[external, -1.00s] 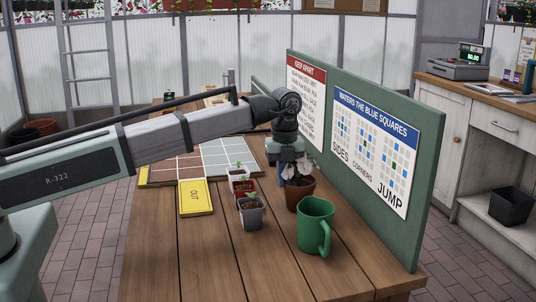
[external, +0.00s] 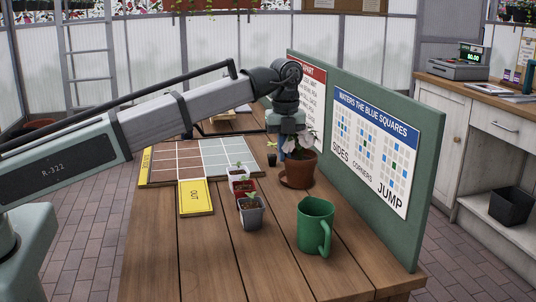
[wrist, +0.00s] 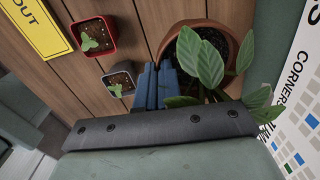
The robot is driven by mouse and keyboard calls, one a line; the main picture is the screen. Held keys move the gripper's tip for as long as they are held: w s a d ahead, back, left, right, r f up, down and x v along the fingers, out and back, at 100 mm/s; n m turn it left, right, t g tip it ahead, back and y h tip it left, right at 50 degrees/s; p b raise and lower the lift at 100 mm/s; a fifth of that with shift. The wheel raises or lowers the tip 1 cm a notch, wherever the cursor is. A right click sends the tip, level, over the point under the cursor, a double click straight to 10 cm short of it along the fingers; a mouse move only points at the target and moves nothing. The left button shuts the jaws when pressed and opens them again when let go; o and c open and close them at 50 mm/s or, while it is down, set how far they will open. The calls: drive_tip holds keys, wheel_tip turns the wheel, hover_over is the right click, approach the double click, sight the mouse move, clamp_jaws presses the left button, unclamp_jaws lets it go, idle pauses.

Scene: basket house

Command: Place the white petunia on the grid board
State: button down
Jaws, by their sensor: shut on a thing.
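My gripper (external: 284,152) is shut on this pot, partly hidden behind the plant. In the wrist view the blue fingers (wrist: 158,86) are at the edge of the pot (wrist: 176,36), and large leaves cover part of it. The grid board (external: 212,164), with brown and grey-green squares, lies flat on the table to the left of and beyond the pot.
Small seedling pots stand left of the petunia: a grey one (external: 251,215), a red one (external: 243,187) and a pale one. A green mug (external: 315,226) stands in front. A yellow OUT card (external: 196,198) adjoins the board. A green sign panel (external: 420,190) bounds the right.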

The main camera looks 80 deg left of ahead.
drive_tip(key=shift+r, duration=1.15)
